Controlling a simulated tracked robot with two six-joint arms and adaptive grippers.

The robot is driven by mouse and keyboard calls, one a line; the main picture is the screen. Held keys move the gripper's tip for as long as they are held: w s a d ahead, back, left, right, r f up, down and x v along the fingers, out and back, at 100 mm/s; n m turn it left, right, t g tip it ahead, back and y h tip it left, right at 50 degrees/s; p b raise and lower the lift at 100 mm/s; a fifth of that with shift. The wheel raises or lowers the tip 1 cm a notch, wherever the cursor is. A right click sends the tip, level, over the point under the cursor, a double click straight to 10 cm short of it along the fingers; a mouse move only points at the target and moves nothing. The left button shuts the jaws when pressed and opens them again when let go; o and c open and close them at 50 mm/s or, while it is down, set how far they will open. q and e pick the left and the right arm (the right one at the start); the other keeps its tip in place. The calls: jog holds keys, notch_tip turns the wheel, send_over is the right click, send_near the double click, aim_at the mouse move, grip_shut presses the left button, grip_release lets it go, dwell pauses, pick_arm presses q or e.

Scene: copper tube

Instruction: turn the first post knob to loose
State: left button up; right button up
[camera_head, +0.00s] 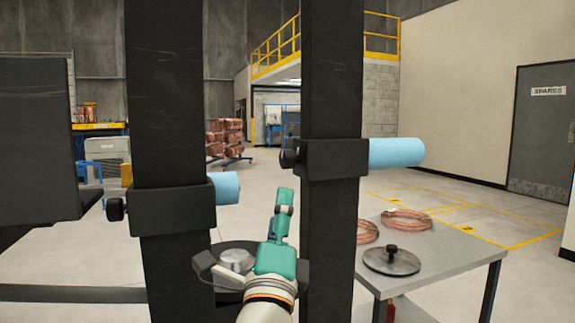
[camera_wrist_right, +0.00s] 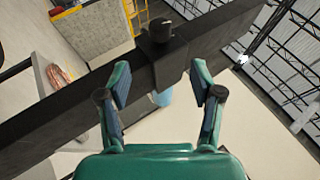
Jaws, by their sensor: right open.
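Two black posts stand upright in the head view, a left one (camera_head: 168,80) and a right one (camera_head: 335,80); I cannot tell which is first. Each has a black collar, with a black knob on its left side, left (camera_head: 115,209) and right (camera_head: 287,159), and a pale blue cylinder on its right, left (camera_head: 227,188) and right (camera_head: 396,153). My right gripper (camera_head: 285,197) is below the right post's knob. In the wrist view my right gripper (camera_wrist_right: 160,73) is open and empty, with a black knob (camera_wrist_right: 161,31) and collar beyond its fingertips, apart from them. My left gripper is out of view.
A grey table (camera_head: 440,266) at the right bears copper coils (camera_head: 406,220) and a round metal disc with a black knob (camera_head: 391,260). A dark panel (camera_head: 35,120) stands at the far left. Open floor lies behind the posts.

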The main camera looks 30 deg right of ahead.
aim_at(284, 151)
jog(key=p+x, duration=0.3)
jog(key=x, duration=1.1)
jog(key=shift+w+d+r, duration=0.1)
jog(key=shift+w+d, duration=0.05)
jog(key=shift+w, duration=0.15)
jog(key=c, duration=1.2)
jog(key=shift+o, duration=0.2)
jog(key=shift+r+n+y+p, duration=0.15)
jog(key=shift+n+y+p, duration=0.2)
jog(key=shift+p, duration=0.3)
jog(key=n+g+y+p, duration=0.1)
jog(key=g+y+p, duration=0.1)
jog(key=p, duration=0.8)
jog(key=n+g+y+p, duration=0.2)
jog(key=g+y+p, duration=0.1)
jog(key=p, duration=0.8)
jog(key=n+g+y+p, duration=0.2)
jog(key=g+p, duration=0.2)
jog(key=p, duration=0.7)
jog(key=shift+g, duration=0.4)
jog(key=shift+f+n+g+y+p, duration=0.25)
jog(key=shift+g+y+p, duration=0.3)
jog(key=shift+g, duration=0.25)
jog(key=g, duration=0.3)
jog(key=shift+f+n+y, duration=0.15)
jog(key=shift+n+y, duration=0.25)
jog(key=shift+s+f+n+g+y, duration=0.15)
jog(key=shift+n+g+y, duration=0.15)
jog(key=shift+g, duration=0.9)
